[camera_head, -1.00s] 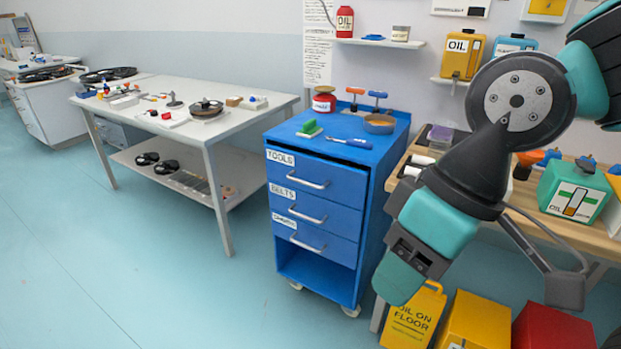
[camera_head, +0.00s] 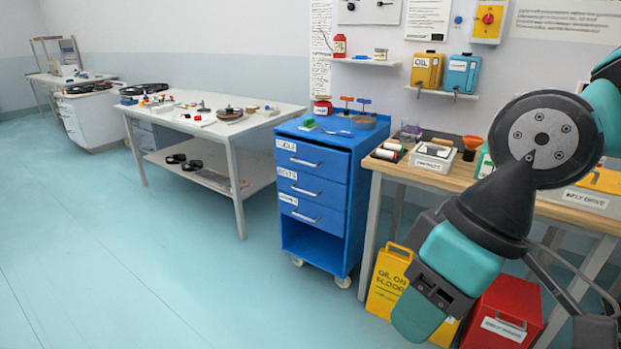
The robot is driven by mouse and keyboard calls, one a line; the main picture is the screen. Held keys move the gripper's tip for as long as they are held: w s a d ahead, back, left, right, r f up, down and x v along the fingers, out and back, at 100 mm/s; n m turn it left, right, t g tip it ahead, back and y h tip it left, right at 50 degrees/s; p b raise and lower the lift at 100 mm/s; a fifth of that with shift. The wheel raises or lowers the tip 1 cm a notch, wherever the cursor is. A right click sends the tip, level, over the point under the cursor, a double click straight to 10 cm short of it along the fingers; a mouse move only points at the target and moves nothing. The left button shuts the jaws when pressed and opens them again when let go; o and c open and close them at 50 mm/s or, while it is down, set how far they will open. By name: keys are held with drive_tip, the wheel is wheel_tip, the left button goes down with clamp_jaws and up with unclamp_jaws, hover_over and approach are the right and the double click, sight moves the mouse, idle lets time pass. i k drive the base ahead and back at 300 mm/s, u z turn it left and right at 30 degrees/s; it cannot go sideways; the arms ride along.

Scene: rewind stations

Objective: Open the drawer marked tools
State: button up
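The blue drawer cart (camera_head: 358,190) stands in the middle of the view with its front toward me. Its top drawer (camera_head: 325,172) has a white label (camera_head: 286,145), blurred now but reading TOOLS in the earlier frame, and a light bar handle (camera_head: 304,163). My arm's end (camera_head: 432,302) is in front of the bench at lower right, apart from the cart and right of the drawer. I cannot clearly make out its fingers or whether they hold anything.
A wooden bench (camera_head: 455,180) stands close on the cart's right. A white table (camera_head: 262,118) stands left of the cart. The floor (camera_head: 160,270) before the cart and to the left is clear.

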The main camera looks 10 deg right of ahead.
sight(312, 157)
drive_tip(key=u, duration=0.7)
drive_tip(key=i, duration=1.15)
drive_tip(key=z, duration=0.45)
drive_tip(key=i, duration=0.6)
drive_tip(key=z, duration=0.5)
